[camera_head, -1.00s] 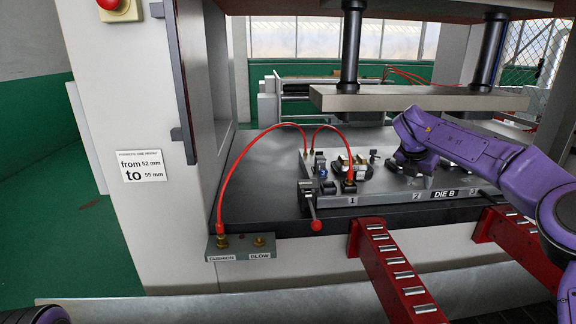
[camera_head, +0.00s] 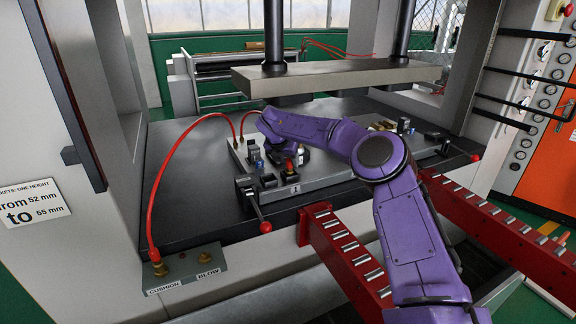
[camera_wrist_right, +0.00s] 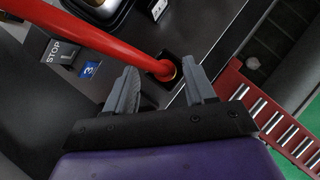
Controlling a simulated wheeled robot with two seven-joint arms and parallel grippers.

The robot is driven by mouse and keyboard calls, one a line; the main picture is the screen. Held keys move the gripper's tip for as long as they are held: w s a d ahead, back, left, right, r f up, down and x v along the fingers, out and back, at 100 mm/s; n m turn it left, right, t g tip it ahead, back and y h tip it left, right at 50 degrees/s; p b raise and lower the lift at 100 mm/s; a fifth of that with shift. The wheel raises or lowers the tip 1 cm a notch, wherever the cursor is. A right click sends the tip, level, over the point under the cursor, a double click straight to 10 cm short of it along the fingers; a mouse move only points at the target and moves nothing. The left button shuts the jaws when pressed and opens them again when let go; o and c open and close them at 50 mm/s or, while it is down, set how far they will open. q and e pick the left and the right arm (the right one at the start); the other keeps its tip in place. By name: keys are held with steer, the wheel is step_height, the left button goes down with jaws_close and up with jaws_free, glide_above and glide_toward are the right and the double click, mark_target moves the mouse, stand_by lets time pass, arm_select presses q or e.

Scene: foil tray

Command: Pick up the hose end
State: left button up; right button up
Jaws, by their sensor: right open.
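A red hose (camera_head: 168,165) arches from the CUSHION port to the back left of the die plate (camera_head: 325,176). A second length rises there and passes behind my right arm. The hose end (camera_head: 290,165) stands at the plate's front edge near label 1. In the right wrist view, the hose (camera_wrist_right: 112,42) runs down to its end (camera_wrist_right: 163,69) at a dark square socket. My right gripper (camera_wrist_right: 160,86) is open, its fingertips on either side of and just below the hose end, holding nothing. In the head view, my purple right arm hides most of this gripper. My left gripper is out of view.
The CUSHION and BLOW port block (camera_head: 186,270) is at the front left. A lever with a red knob (camera_head: 265,227) sticks out at the plate's front. Red roller rails (camera_head: 345,250) extend forward. The press's upper plate (camera_head: 335,76) hangs above the die.

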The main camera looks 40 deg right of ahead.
steer(key=shift+w+d+f, duration=0.15)
steer(key=shift+d+f, duration=0.3)
steer(key=shift+f, duration=0.05)
steer(key=shift+d+f, duration=0.3)
steer(key=shift+d, duration=0.05)
steer(key=shift+a, duration=0.2)
steer(key=c, duration=0.9)
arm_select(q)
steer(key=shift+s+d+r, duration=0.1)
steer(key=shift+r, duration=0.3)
arm_select(e)
steer(key=shift+d, duration=0.1)
jaws_close()
